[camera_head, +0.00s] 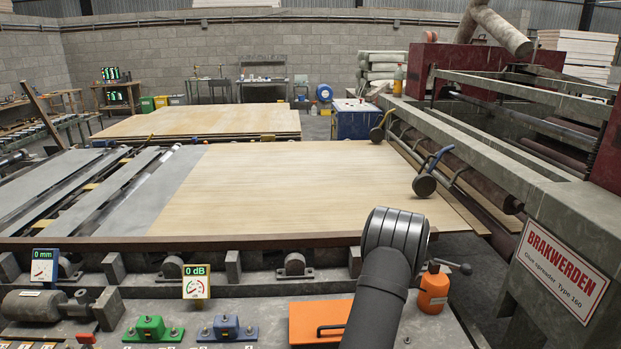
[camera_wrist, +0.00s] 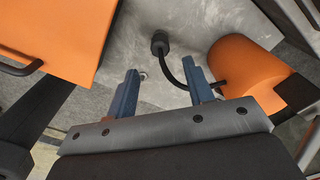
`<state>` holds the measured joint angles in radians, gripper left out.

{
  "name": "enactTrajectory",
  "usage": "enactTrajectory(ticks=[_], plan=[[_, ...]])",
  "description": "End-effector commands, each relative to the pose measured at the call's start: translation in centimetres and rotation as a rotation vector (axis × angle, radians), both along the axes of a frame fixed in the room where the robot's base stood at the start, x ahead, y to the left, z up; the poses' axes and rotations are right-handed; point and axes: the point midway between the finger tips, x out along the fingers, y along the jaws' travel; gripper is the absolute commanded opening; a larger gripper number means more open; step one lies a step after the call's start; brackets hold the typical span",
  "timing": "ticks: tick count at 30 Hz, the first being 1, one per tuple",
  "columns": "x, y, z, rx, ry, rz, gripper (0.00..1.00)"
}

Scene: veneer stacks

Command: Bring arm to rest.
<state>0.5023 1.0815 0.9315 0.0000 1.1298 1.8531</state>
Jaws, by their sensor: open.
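My gripper (camera_wrist: 164,78) shows in the wrist view with its two blue-grey fingers apart and nothing between them. It hangs over a grey metal surface (camera_wrist: 130,30), between an orange panel (camera_wrist: 60,30) with a black handle on the left and an orange bottle (camera_wrist: 240,70) on the right. A black knob with a curved black rod (camera_wrist: 160,42) lies just beyond the fingertips; I cannot tell the gap. In the head view my dark arm rises at the front, between the orange panel (camera_head: 308,318) and the orange bottle (camera_head: 433,291); the fingers are hidden there.
A veneer sheet (camera_head: 280,190) lies on the roller bed beyond the arm, with another stack (camera_head: 200,122) behind. The glue spreader (camera_head: 540,200) stands along the right. A control panel with a green block (camera_head: 150,326), a blue block (camera_head: 226,326) and gauges (camera_head: 196,282) fills the front left.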

Motion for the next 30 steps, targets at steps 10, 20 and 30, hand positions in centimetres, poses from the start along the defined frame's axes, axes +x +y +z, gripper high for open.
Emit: enactTrajectory(ticks=[10,20,30], plan=[[0.0,0.0,-7.2,0.001,0.001,0.0,0.48],[0.0,0.0,-4.8,-0.001,-0.002,0.0,0.48],[0.0,0.0,-4.2,-0.001,-0.001,0.0,0.48]])
